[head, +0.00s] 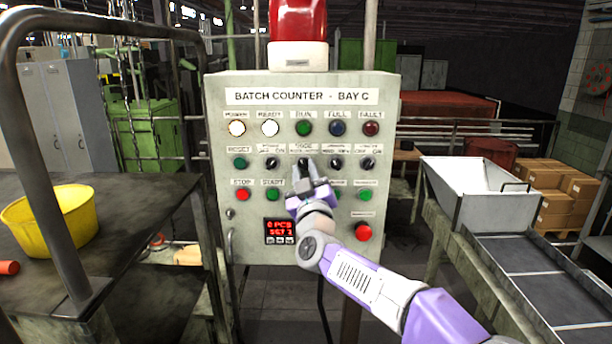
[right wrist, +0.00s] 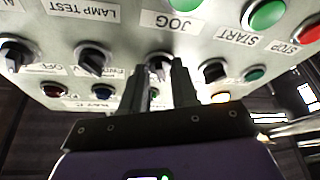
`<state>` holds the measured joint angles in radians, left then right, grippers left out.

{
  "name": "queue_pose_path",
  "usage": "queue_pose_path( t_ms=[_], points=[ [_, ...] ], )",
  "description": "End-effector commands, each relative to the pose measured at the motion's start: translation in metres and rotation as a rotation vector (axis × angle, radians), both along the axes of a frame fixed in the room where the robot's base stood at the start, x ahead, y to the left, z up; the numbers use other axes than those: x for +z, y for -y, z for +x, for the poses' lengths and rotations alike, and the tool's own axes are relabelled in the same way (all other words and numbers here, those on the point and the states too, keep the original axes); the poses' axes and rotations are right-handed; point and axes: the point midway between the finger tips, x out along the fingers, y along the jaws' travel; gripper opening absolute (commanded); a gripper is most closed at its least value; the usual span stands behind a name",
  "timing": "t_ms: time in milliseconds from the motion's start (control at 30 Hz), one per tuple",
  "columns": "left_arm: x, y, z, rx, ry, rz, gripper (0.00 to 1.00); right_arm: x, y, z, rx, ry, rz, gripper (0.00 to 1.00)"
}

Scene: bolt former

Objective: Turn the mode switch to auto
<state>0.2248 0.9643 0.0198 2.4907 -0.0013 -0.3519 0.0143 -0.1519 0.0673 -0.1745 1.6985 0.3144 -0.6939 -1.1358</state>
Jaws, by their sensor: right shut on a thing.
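The grey control panel (head: 215,130) reads "BATCH COUNTER - BAY C". The mode switch (head: 303,162) is the black knob in the middle of the row of black switches, under the RUN lamp. My right gripper (head: 312,168) reaches up to it from below right. In the right wrist view, upside down, my right gripper (right wrist: 158,75) has its two dark fingers either side of the mode switch knob (right wrist: 160,59), shut on it. The fingers hide part of the knob, and its exact pointing direction is unclear. My left gripper is not in view.
Other black knobs sit close by, one to the left (head: 272,163) and one to the right (head: 337,163). Red STOP (head: 242,195) and green START (head: 273,194) buttons are below. A large red button (head: 363,232) is near my right forearm. A yellow bucket (head: 55,215) stands left.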

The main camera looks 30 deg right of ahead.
Motion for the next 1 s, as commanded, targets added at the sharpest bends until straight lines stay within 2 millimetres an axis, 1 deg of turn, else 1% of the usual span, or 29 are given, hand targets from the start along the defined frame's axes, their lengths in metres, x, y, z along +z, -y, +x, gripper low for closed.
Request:
queue_pose_path(
  t_ms=[100, 400, 700, 1000],
  points=[
    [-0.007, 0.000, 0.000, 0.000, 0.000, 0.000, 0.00, -0.002, -0.002, 0.001, 0.001, 0.047, 0.075, 0.00],
    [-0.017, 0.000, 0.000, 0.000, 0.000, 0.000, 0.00, -0.003, -0.005, 0.003, 0.001, 0.192, 0.312, 0.00],
    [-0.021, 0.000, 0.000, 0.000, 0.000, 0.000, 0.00, -0.001, -0.007, 0.005, 0.001, 0.334, 0.546, 0.00],
    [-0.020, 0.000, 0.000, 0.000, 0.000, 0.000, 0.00, 0.001, -0.009, 0.005, 0.001, 0.440, 0.715, 0.00]
  ],
)
